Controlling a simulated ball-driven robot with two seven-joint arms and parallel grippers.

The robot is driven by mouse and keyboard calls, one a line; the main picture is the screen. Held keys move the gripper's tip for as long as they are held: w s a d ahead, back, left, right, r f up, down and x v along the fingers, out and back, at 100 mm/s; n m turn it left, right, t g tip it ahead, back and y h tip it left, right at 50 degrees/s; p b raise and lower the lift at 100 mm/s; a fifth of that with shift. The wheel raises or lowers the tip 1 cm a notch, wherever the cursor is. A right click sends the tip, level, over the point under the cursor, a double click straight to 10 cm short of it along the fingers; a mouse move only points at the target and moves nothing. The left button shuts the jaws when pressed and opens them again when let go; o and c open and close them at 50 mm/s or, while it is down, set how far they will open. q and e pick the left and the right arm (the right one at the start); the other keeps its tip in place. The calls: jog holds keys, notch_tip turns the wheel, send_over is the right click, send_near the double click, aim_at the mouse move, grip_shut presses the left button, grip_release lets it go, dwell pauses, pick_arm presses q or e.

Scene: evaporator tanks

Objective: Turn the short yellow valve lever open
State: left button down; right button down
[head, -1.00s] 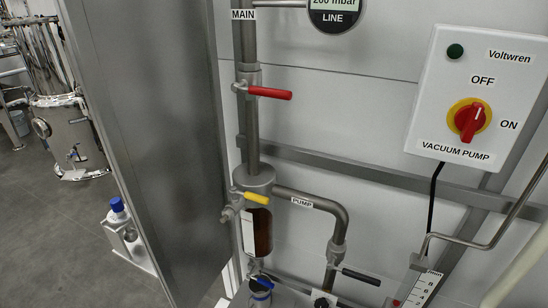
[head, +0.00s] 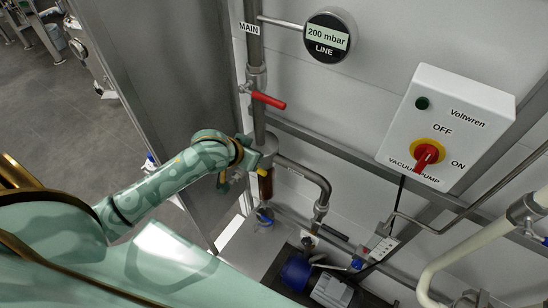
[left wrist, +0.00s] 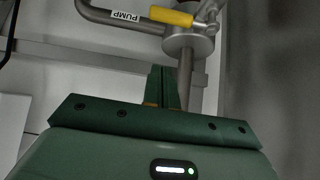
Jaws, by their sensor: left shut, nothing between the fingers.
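The short yellow valve lever (left wrist: 171,17) lies nearly level at the top of the left wrist view, mounted on a grey metal pipe body (left wrist: 190,45) beside the PUMP pipe. My left gripper (left wrist: 163,70) is shut and empty. Its two green fingers stand together, pointing up the picture toward the pipe body, below the lever and apart from it in that view. In the head view my left arm reaches to the same fitting and covers most of the lever, so its contact there cannot be judged. My right gripper is not in view.
A red lever (head: 268,100) sits on the MAIN pipe above. A round gauge (head: 327,38) reads 200 mbar. The vacuum pump switch box (head: 445,125) is at right. A tall grey panel (head: 180,75) stands close left of the pipes. A blue pump motor (head: 297,272) is below.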

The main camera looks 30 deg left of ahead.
pick_arm(q)
jog(key=b+x, duration=0.1)
jog(key=x, duration=0.9)
jog(key=shift+w+a+f, duration=0.1)
jog(key=shift+a+f, duration=0.05)
jog(key=s, duration=0.2)
jog(key=s+p, duration=0.1)
jog(key=s, duration=0.1)
jog(key=shift+s+a+f, duration=0.15)
jog(key=shift+s+a, duration=0.05)
jog(key=shift+w+f, duration=0.1)
